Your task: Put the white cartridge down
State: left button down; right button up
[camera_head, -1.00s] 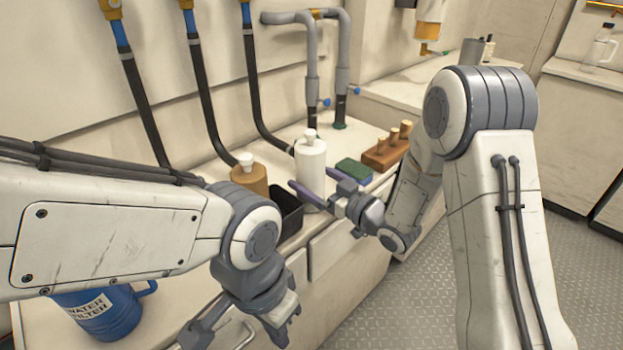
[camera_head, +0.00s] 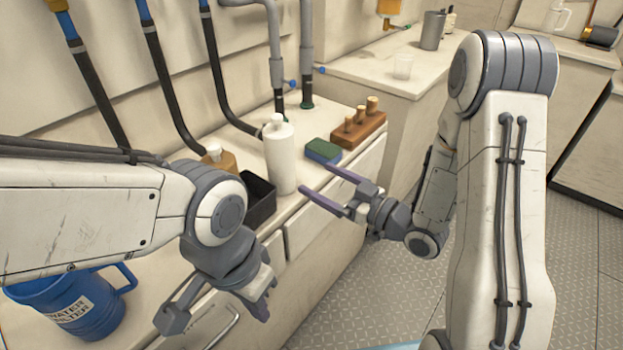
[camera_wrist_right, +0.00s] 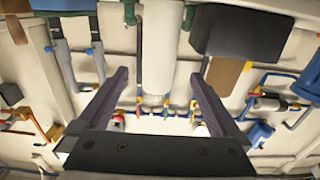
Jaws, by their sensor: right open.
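The white cartridge (camera_head: 281,158), a white cylinder with a narrower white top, stands upright on the counter (camera_head: 307,186) beside the black tray. My right gripper (camera_head: 316,180) is open and empty, its purple fingers pointing toward the cartridge from the right, apart from it. In the right wrist view the white cartridge (camera_wrist_right: 161,45) shows ahead between the two spread fingers (camera_wrist_right: 160,75). My left gripper (camera_head: 218,314) hangs low in front of the counter, its fingers apart with nothing seen between them.
A black tray (camera_head: 258,204) and a brown bottle (camera_head: 222,165) are left of the cartridge. A green and blue sponge (camera_head: 323,151) and a wooden block with pegs (camera_head: 358,129) are right. A blue water filter jug (camera_head: 85,305) stands at front left. Black hoses rise behind.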

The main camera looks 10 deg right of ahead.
notch_tip(320, 180, down, 3)
jog(key=s+a+g+h, duration=0.25)
jog(key=g+h, duration=0.25)
jog(key=h, duration=0.3)
jog(key=s+r+g+h, duration=0.1)
jog(key=s+g, duration=0.3)
jog(key=s, duration=0.7)
jog(key=s+a+r+m+g+h, duration=0.1)
jog(key=s+r+g+h, duration=0.1)
jog(key=s, duration=1)
jog(key=shift+a+r+m+g+h, duration=0.15)
jog(key=shift+r+m+g+h, duration=0.2)
jog(key=shift+g, duration=0.55)
